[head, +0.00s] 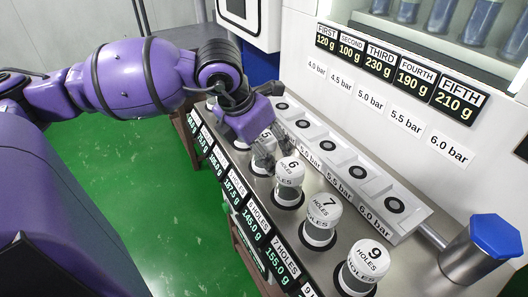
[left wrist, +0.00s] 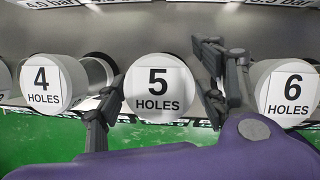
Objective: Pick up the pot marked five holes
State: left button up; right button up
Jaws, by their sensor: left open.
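The pot marked 5 holes (head: 266,135) stands upright in the row on the steel bench; my left gripper partly hides it in the head view. In the left wrist view its white lid (left wrist: 158,88) faces the camera. My left gripper (head: 271,152) is open, with one finger on each side of this pot. In the left wrist view the fingers (left wrist: 158,100) stand left and right of the lid, with the right finger close to it. I cannot tell whether either finger touches. My right gripper is not in view.
The 6-hole pot (head: 290,172) stands close beside the right finger. The 7-hole (head: 322,212) and 9-hole (head: 367,262) pots stand nearer the front. The 4-hole pot (left wrist: 40,85) is on the other side. A blue-capped steel cylinder (head: 480,250) stands at right.

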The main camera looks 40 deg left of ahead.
pick_arm(q)
jog(key=c, duration=1.3)
jog(key=shift+c, duration=0.3)
jog(key=shift+r, duration=0.2)
